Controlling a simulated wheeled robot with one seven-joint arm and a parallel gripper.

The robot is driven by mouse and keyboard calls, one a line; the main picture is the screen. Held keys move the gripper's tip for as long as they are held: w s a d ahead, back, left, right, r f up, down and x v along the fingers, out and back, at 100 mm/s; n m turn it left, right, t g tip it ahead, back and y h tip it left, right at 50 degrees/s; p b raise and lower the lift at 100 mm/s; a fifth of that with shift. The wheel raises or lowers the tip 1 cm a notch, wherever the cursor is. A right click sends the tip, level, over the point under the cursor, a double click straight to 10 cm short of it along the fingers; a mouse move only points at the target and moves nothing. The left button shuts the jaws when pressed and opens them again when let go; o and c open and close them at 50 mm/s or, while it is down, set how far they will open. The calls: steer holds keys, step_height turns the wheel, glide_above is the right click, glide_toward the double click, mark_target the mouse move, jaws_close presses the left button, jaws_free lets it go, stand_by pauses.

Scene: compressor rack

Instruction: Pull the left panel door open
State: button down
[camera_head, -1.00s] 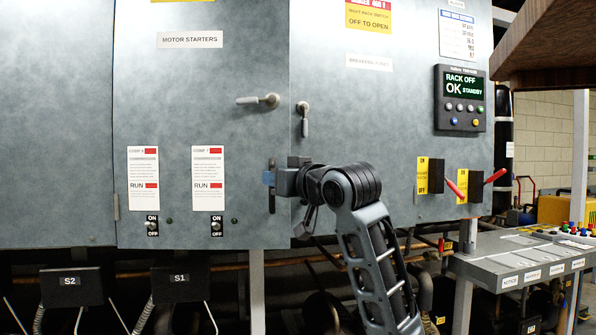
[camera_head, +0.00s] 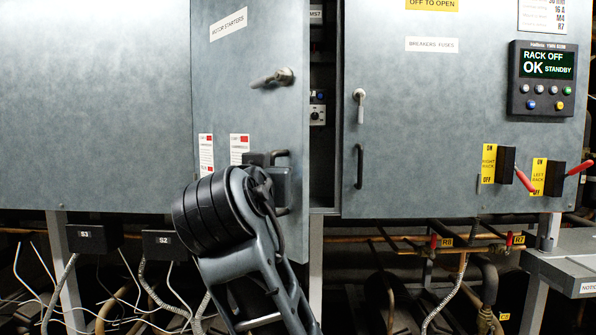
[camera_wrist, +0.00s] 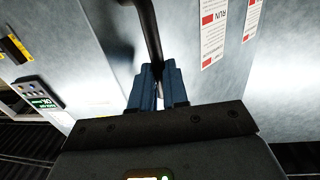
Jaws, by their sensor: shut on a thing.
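The left panel door (camera_head: 247,100), grey with a "MOTOR STARTERS" label, stands partly open, with its right edge swung out toward me. A dark gap with inner parts shows beside it. Its turn handle (camera_head: 272,78) lies near horizontal. My gripper (camera_head: 270,178) is at the door's lower right, at the dark pull handle (camera_head: 283,154). In the wrist view, my gripper's blue fingers (camera_wrist: 157,88) are closed around the end of the dark pull handle bar (camera_wrist: 148,35). My own arm hides the door's lower part in the head view.
The right panel door (camera_head: 440,120) is shut, with its turn handle (camera_head: 359,105) hanging down and a pull handle (camera_head: 360,166). Red switch levers (camera_head: 524,181) and a display box (camera_head: 543,80) sit further right. Pipes and cables run below the cabinet.

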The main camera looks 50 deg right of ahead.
steer(key=w+a+b, duration=0.1)
steer(key=w+a, duration=0.5)
steer(key=a, duration=0.4)
steer(key=w+a+b, duration=0.2)
steer(key=w+a, duration=0.3)
steer(key=a, duration=0.6)
steer(key=shift+w, duration=0.4)
steer(key=c, duration=1.3)
jaws_free()
steer(key=shift+d, duration=0.1)
steer(key=shift+o, duration=0.9)
steer(key=shift+a, duration=0.2)
